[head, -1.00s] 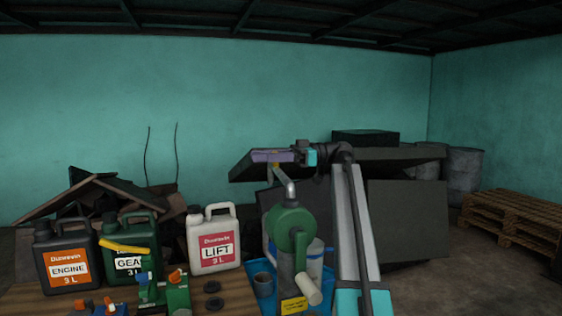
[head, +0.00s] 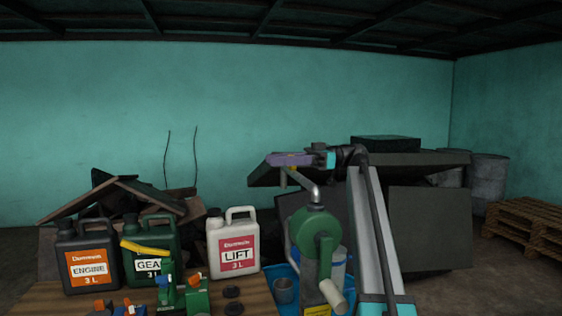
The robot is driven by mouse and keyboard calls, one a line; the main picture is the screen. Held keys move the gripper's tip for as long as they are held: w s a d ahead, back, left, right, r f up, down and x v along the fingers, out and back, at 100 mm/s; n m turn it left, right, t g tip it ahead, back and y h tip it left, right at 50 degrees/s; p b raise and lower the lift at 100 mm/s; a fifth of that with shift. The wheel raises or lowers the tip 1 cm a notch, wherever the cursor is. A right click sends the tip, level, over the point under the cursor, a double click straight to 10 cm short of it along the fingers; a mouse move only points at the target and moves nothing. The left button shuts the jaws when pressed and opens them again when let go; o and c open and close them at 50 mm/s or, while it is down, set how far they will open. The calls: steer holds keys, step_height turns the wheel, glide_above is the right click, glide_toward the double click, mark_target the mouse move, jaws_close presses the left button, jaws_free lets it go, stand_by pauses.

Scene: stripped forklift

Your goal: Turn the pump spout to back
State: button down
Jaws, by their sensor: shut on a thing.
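The hand pump has a green round body (head: 314,232) with a crank and a pale handle (head: 333,296), and it stands upright. Its grey metal spout (head: 301,181) leaves the top and slants up and to the left, with its end bent down. My gripper (head: 284,163), with purple fingers, reaches in from the right above the pump. It is shut on the spout near its outer end. The fingers hide part of the spout where they hold it.
The pump stands in a blue tray (head: 288,270) with a grey cup (head: 283,290). To the left on the wooden bench stand a white LIFT jug (head: 233,243), a green GEAR jug (head: 150,268) and a dark ENGINE jug (head: 88,258). Dark panels lie behind.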

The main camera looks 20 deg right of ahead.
steer(key=c, duration=1.4)
jaws_free()
steer(key=shift+s+a, duration=0.1)
steer(key=shift+a, duration=0.15)
steer(key=shift+d, duration=0.1)
steer(key=shift+d, duration=0.1)
steer(key=shift+s+d, duration=0.15)
steer(key=shift+d, duration=3.45)
